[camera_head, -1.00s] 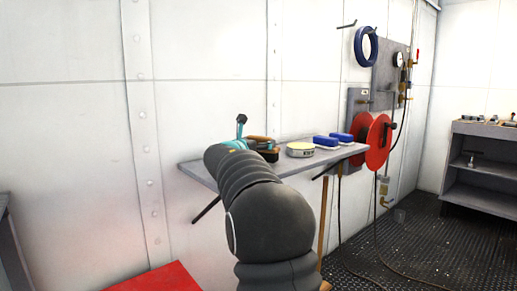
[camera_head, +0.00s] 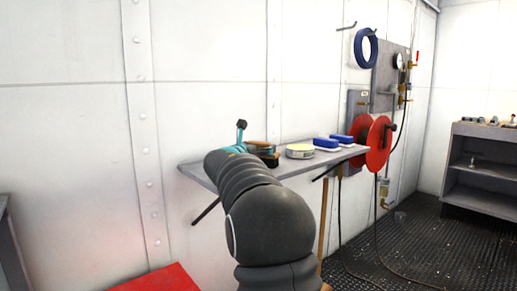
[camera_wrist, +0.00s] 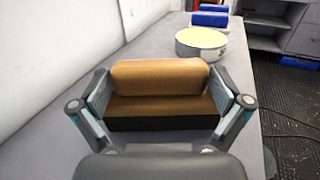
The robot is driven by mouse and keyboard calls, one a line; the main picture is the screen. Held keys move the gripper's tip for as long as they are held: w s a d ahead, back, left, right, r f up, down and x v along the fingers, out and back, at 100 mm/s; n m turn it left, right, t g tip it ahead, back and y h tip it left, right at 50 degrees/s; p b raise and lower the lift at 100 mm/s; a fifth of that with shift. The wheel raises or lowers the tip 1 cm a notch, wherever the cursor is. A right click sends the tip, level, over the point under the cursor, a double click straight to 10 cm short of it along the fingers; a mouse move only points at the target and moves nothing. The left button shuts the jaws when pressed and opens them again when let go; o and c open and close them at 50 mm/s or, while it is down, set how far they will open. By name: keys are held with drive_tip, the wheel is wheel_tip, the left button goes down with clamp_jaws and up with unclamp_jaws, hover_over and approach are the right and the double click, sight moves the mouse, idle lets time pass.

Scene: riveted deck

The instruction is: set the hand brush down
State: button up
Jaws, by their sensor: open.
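The hand brush (camera_wrist: 160,107) has a tan wooden handle on top and a dark bristle block below. It appears to rest upright on the grey wall shelf (camera_wrist: 150,149). In the wrist view my gripper (camera_wrist: 160,92) is open, with one finger at each end of the brush. The fingers stand close to the ends; whether either touches is hard to tell. In the head view the brush (camera_head: 268,157) shows just beyond my wrist on the shelf (camera_head: 201,176), partly hidden by my arm.
A round tin with a pale yellow top (camera_head: 300,151) stands beyond the brush. Two blue-and-white blocks (camera_head: 327,144) lie farther along. The white wall (camera_head: 205,80) runs close behind the shelf. A red hose reel (camera_head: 377,145) hangs past its far end.

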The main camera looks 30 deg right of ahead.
drive_tip(key=b+v, duration=0.1)
drive_tip(key=v, duration=1.1)
drive_tip(key=s+a+f+m+g+y, duration=0.1)
drive_tip(key=s+a+f+m+y, duration=0.1)
drive_tip(key=s+f+m, duration=0.35)
drive_tip(key=s+a+f+m+g+y, duration=0.1)
drive_tip(key=s+a+f+m+y, duration=0.15)
drive_tip(key=s, duration=0.55)
drive_tip(key=s+a+f+m+g+y, duration=0.1)
drive_tip(key=s+a+f+m+y, duration=0.3)
drive_tip(key=s, duration=0.3)
drive_tip(key=s+a+f+m+y, duration=0.7)
drive_tip(key=s+a+f+m, duration=0.5)
drive_tip(key=s, duration=0.4)
drive_tip(key=shift+s+a, duration=0.35)
drive_tip(key=shift+a, duration=0.5)
